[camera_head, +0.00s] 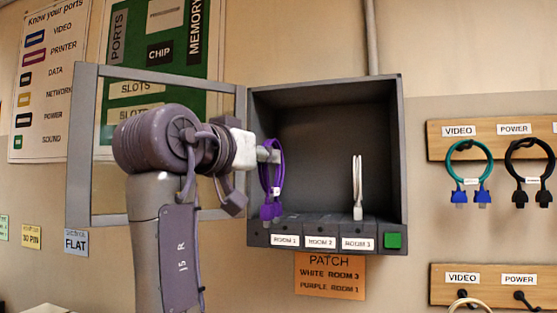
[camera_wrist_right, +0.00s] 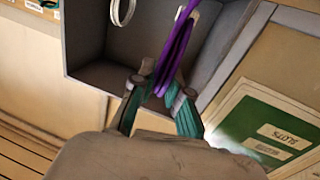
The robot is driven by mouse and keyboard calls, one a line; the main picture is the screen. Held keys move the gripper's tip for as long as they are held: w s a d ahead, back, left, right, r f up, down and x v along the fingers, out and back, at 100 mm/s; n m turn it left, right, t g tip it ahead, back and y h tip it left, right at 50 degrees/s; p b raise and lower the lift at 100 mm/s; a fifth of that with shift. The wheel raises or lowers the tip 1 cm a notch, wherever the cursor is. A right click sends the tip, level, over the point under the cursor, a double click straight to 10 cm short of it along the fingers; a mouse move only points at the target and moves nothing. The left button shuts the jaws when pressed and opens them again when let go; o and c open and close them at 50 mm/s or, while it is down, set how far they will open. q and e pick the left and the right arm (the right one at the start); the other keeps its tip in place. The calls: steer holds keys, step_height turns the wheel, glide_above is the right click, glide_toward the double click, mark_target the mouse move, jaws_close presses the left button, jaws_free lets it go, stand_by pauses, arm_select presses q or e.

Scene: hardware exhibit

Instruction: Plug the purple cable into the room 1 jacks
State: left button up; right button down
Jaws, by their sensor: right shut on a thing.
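My right gripper (camera_head: 268,155) is shut on the purple cable (camera_head: 279,170) at the left side of the open patch box. The cable hangs as a loop, its purple plugs (camera_head: 270,211) pointing down just above the room 1 jacks (camera_head: 284,227). I cannot tell whether the plugs touch the jacks. In the right wrist view the purple cable (camera_wrist_right: 175,50) runs up from between the fingertips (camera_wrist_right: 160,88); its plugs are hidden there. The white cable (camera_head: 357,185) stands upright at the room 3 jacks (camera_head: 357,230). My left gripper is not in view.
The grey patch box (camera_head: 402,150) has walls around the jacks and a green button (camera_head: 393,241) at its lower right. Its glazed door (camera_head: 85,150) stands open to the left, behind my right arm. A teal cable (camera_head: 450,165) and a black cable (camera_head: 511,165) hang at the right.

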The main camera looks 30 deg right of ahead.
steer(key=shift+w+d+r, duration=0.1)
steer(key=shift+r, duration=0.1)
steer(key=shift+w+r+p, duration=0.2)
steer(key=shift+w+p, duration=0.05)
steer(key=shift+p, duration=0.05)
steer(key=x, duration=0.4)
steer(key=shift+w+d+f+p, duration=0.1)
steer(key=shift+w+f+p, duration=0.1)
steer(key=shift+w+p, duration=0.25)
steer(key=shift+w+d, duration=0.4)
steer(key=shift+d, duration=0.05)
arm_select(q)
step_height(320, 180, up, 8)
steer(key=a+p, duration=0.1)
steer(key=p, duration=0.5)
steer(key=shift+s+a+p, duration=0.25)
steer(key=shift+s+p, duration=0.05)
arm_select(e)
steer(key=w+a+x, duration=0.1)
steer(key=w+x, duration=0.1)
steer(key=x, duration=1)
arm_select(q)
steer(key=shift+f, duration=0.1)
